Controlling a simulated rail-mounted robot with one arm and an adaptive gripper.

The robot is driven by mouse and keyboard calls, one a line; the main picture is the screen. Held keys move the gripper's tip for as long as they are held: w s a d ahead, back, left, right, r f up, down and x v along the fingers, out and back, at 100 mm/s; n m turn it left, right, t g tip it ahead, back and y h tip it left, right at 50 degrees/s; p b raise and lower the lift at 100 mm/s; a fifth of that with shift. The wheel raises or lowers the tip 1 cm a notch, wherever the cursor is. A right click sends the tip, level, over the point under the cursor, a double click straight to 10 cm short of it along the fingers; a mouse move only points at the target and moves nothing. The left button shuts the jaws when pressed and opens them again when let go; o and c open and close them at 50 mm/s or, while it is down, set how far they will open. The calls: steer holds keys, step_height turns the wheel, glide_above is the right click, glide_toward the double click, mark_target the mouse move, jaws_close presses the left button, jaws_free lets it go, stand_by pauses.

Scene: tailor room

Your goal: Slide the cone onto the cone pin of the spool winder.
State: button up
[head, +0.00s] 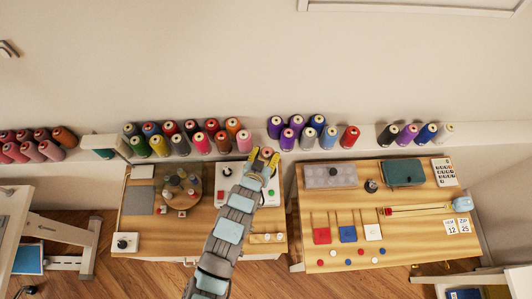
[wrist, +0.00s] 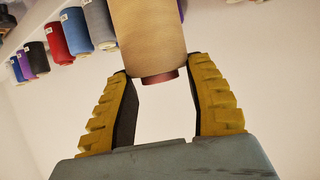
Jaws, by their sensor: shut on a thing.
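A tan thread cone (wrist: 148,35) with a reddish-brown core end shows in the wrist view, between the yellow fingers of my gripper (wrist: 161,68). My gripper is shut on it. In the head view my gripper (head: 264,162) is above the back right corner of the left table, close to the wall shelf. The held cone shows there only as a small orange-tan end (head: 266,152). A white unit with red and green buttons (head: 228,170), perhaps the spool winder, sits at the back of that table. My arm covers part of it, and I cannot make out the cone pin.
Rows of coloured cones (head: 170,140) stand on the wall shelf (head: 360,146) just behind. The left table (head: 180,240) has a round wooden stand (head: 180,187) with small bottles. The right table (head: 430,240) holds boxes, pin stands and beads. A gap separates the tables.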

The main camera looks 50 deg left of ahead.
steer(key=shift+f+b, duration=0.75)
steer(key=shift+f, duration=0.95)
steer(key=shift+f, duration=0.5)
steer(key=o, duration=1.2)
steer(key=shift+v, duration=6)
steer(key=shift+w+r, duration=0.1)
